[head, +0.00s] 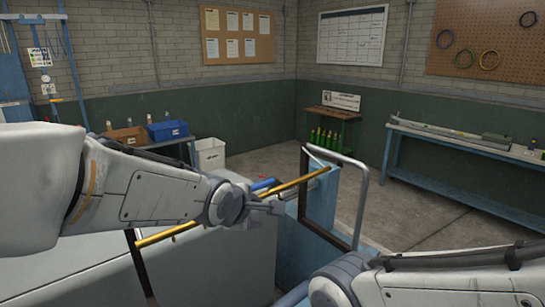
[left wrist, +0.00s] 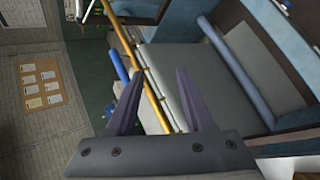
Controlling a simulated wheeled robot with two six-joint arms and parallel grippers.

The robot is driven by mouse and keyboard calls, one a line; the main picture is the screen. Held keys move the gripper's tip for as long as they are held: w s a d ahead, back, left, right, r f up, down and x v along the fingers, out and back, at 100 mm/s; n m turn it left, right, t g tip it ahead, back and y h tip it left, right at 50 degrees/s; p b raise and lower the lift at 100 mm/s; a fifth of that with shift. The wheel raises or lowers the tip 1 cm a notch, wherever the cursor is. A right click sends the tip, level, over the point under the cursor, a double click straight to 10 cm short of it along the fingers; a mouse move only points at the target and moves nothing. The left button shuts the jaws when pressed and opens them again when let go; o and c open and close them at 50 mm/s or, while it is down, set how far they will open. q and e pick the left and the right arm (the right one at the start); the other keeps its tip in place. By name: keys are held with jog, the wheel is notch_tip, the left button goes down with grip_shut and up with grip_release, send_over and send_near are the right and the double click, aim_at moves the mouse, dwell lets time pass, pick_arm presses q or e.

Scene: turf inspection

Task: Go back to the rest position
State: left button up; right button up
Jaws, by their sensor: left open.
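My left gripper (head: 277,206) reaches in from the left in the head view, above a grey surface and close to a yellow rod (head: 300,182). In the left wrist view the two fingers of the left gripper (left wrist: 160,95) stand apart with nothing held between them. The yellow rod also shows there (left wrist: 143,70), running behind the fingers; I cannot tell whether it touches them. My right arm comes in at the lower right of the head view, but its gripper is out of the picture.
A metal frame (head: 362,205) and a blue panel (head: 322,200) stand just right of the left gripper. A blue bench (head: 470,200) runs along the right wall. A white bin (head: 209,155) and a blue box (head: 168,130) are at the back left. The middle floor is clear.

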pick_arm(q)
jog(key=s+f+m+g+y+b, duration=0.1)
jog(key=s+f+m+g, duration=0.4)
jog(key=s+f+m, duration=0.3)
jog(key=s+f+m+g+b, duration=0.2)
jog(key=s+f+m+g, duration=0.3)
jog(key=s+m, duration=1.1)
jog(key=s+f, duration=0.3)
jog(key=s, duration=0.2)
jog(key=shift+d+y, duration=0.4)
